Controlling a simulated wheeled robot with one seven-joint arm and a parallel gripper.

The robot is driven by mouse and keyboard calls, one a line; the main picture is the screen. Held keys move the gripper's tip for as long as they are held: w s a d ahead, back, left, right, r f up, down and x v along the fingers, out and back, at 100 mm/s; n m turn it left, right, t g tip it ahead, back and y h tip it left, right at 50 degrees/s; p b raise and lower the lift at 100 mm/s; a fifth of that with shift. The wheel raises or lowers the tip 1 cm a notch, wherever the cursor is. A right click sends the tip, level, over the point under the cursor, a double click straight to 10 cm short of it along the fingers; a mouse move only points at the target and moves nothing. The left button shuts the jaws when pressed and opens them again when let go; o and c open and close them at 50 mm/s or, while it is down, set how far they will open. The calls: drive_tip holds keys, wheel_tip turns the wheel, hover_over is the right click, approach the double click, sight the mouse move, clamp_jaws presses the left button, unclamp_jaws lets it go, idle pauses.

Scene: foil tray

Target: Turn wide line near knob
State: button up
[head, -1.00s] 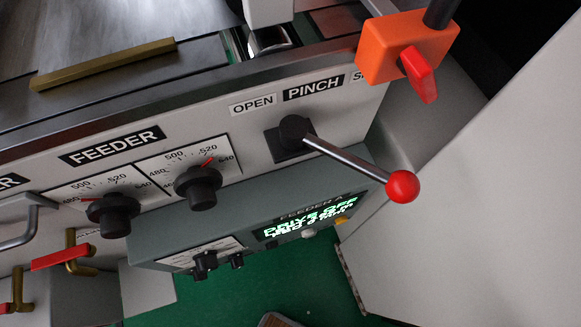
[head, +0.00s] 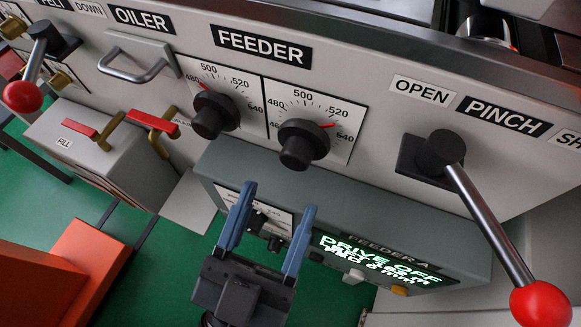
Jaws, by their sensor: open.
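Two black dial knobs sit under the FEEDER label on the white panel: the left dial knob (head: 213,115) and the right dial knob (head: 302,144), each with a red pointer on a numbered scale. Below, the grey-green feeder box (head: 212,160) carries two small black knobs, an upper left one (head: 258,221) and a lower right one (head: 275,243), on a white plate with unreadable text. I cannot tell which knob the task names. My gripper (head: 278,199) is open, its blue fingers in front of the box, empty; the small knobs show between them.
A lit green display (head: 375,258) reads DRIVE OFF. The PINCH lever with a red ball (head: 541,303) sticks out at right. Red-handled valves (head: 150,121) and a lever with a red ball (head: 23,96) are at left. An orange block (head: 85,265) stands lower left.

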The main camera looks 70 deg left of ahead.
sight(294, 167)
drive_tip(key=shift+p+x, duration=0.35)
drive_tip(key=shift+x, duration=2)
drive_tip(key=shift+f, duration=0.1)
drive_tip(key=c, duration=1)
